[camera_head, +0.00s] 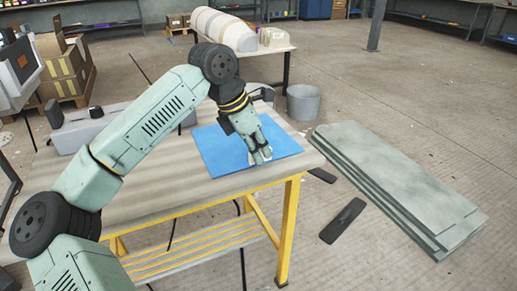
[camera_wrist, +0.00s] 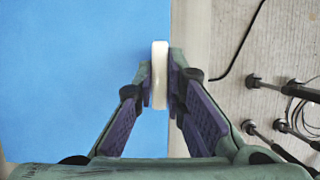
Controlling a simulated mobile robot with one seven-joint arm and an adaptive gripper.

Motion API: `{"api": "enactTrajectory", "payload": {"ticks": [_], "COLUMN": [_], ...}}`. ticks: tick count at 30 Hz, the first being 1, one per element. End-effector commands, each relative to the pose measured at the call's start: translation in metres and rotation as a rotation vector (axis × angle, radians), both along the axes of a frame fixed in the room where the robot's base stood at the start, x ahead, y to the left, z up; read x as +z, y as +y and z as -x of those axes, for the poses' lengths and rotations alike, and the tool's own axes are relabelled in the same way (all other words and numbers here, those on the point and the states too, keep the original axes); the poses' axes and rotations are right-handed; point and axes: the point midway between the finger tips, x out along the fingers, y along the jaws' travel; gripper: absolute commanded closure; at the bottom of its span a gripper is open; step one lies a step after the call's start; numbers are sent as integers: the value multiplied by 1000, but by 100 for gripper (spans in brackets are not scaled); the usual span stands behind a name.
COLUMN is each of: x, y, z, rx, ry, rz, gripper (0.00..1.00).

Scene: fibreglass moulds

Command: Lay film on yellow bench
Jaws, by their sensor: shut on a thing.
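The blue film (camera_head: 215,150) is a flat square sheet on the right part of the yellow bench (camera_head: 170,183), which has a wood-like top and yellow legs. The sheet looks flat on the top; I cannot tell whether all of it touches. My gripper (camera_head: 262,159) points down at the middle of the film's near edge. In the wrist view my gripper (camera_wrist: 160,85) is shut on a white tab (camera_wrist: 159,60) at the edge of the blue film (camera_wrist: 75,80). A narrow bare strip of bench top (camera_wrist: 190,75) runs beside that edge. My arm hides part of the bench.
A grey box-like item (camera_head: 90,132) stands on the bench's left part. A grey bin (camera_head: 303,102) and stacked greenish boards (camera_head: 395,180) are on the floor to the right. A table with a striped mould (camera_head: 224,27) stands behind. Dark items (camera_head: 343,220) lie on the floor.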

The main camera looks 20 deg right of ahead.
Motion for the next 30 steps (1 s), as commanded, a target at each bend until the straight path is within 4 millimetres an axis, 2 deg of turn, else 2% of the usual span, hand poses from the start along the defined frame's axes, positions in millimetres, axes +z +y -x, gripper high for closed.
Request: {"api": "enactTrajectory", "payload": {"ticks": [8,9,17,26,30], "x": [-3,-1,-1,0,11], "y": [0,0,0,0,4], "z": [0,0,0,0,0], "rx": [0,-1,-1,-1,1], "ry": [-1,0,0,0,-2], "rz": [-1,-1,-1,-1,-1], "gripper": [100,86,69,69,69]}}
